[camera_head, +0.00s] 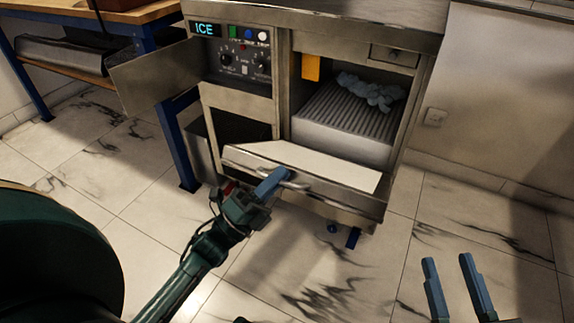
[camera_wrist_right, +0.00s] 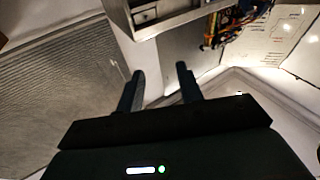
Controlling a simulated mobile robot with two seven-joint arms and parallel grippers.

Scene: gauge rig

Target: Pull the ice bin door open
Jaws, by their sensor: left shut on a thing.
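The ice bin door (camera_head: 322,171) is a steel flap on the front of the ice cabinet (camera_head: 340,22). It is tipped outward at the top, with its pale inner face showing and the opening above it exposed. A bar handle (camera_head: 300,187) runs along its front. My left gripper (camera_head: 272,182) has its blue fingers shut on the left part of this handle; the exact grip is partly hidden. My right gripper (camera_head: 455,278) is open and empty over the floor at the lower right. Its two spread fingers also show in the right wrist view (camera_wrist_right: 158,88).
Inside the opening are a ridged grey surface (camera_head: 340,118) with pale blue lumps (camera_head: 372,91) and an orange hanging piece (camera_head: 311,67). A control panel (camera_head: 240,58) reads ICE. A side panel (camera_head: 155,78) juts out left. The marble floor (camera_head: 330,275) in front is clear.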

